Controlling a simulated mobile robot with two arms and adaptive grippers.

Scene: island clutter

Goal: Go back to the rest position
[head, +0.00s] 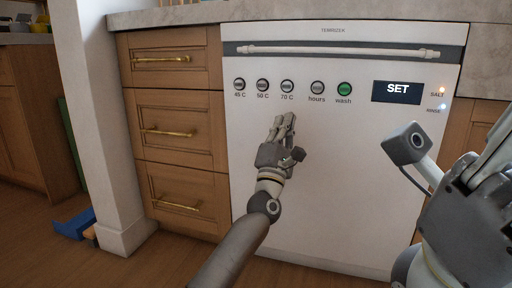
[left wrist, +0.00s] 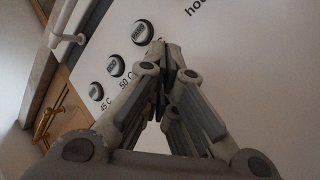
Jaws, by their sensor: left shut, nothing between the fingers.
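My left gripper (head: 286,119) is in front of the white dishwasher door (head: 360,215), its fingers pointing up just below the row of buttons. It is shut and empty. In the left wrist view its fingertips (left wrist: 170,50) meet close to a round dark button (left wrist: 143,32); whether they touch it I cannot tell. My right gripper (head: 492,160) is large and close at the right edge, partly cut off; whether it is open or shut I cannot tell.
The dishwasher has a long handle (head: 335,51), a green wash button (head: 344,89) and a display reading SET (head: 397,92). Wooden drawers (head: 175,126) with brass handles stand to the left, beside a white post (head: 100,120). A blue object (head: 74,224) lies on the floor.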

